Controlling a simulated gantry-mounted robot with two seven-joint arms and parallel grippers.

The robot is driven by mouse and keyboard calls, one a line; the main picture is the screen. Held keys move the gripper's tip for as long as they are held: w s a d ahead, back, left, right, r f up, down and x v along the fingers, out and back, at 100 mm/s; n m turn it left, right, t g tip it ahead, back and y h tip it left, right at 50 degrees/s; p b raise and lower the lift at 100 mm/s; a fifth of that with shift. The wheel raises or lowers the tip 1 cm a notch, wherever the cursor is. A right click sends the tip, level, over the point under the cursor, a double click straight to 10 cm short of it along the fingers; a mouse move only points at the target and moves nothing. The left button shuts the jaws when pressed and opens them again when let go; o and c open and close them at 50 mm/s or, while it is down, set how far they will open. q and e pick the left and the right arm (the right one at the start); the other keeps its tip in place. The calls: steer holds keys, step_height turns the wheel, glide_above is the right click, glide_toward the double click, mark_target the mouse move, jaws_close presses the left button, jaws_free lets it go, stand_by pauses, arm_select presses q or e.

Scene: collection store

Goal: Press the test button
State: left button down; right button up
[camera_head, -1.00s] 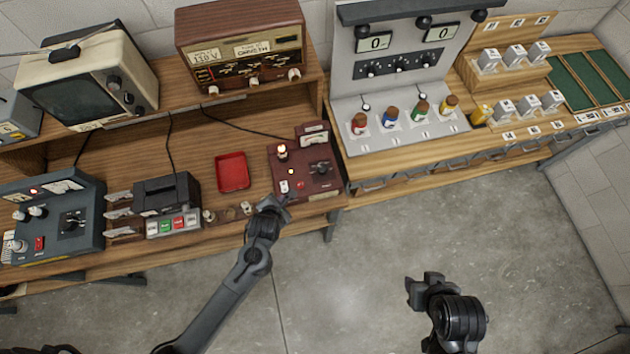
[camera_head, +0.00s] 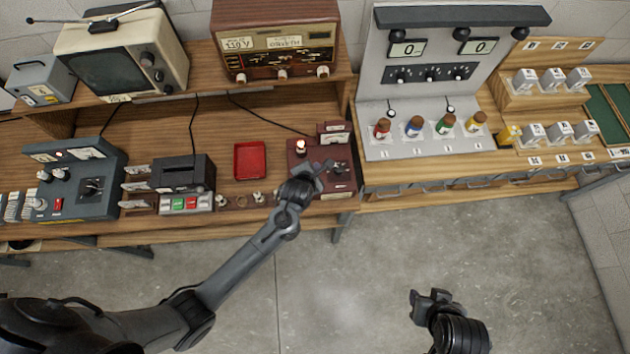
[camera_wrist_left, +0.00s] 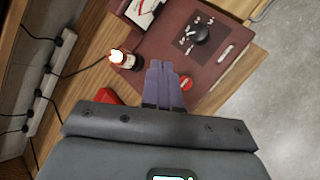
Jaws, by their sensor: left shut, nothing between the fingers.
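The dark red test box (camera_head: 345,187) stands at the right end of the lower wooden bench. It has a lit lamp (camera_head: 300,147), a black knob (camera_head: 338,168) and a meter (camera_head: 334,128). In the left wrist view, a round red button (camera_wrist_left: 185,83) shows on the box (camera_wrist_left: 160,50), just beside the fingertips; I cannot read a label on it. My left gripper (camera_head: 317,170) is shut and empty over the box and hides the button in the head view. Contact with the button cannot be told. My right gripper (camera_head: 426,300) hangs over the floor; its jaw state is unclear.
A red tray (camera_head: 250,160) lies left of the box. A black unit (camera_head: 182,172) with green and red buttons and a grey console (camera_head: 75,180) stand farther left. A panel with several coloured bottles (camera_head: 430,140) is at right. The front floor is clear.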

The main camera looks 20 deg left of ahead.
arm_select(q)
step_height(320, 180, down, 6)
steer(key=b, duration=0.5)
steer(key=shift+f+b, duration=0.2)
steer(key=shift+b, duration=0.15)
steer(key=shift+f+b, duration=0.85)
steer(key=shift+f, duration=0.35)
steer(key=shift+f, duration=0.1)
stand_by(0.7)
steer(key=shift+f, duration=0.3)
steer(key=shift+f+b, duration=0.45)
steer(key=shift+b, duration=0.1)
stand_by(0.6)
steer(key=shift+r, duration=0.15)
steer(key=shift+r+p, duration=0.75)
steer(key=shift+p, duration=0.1)
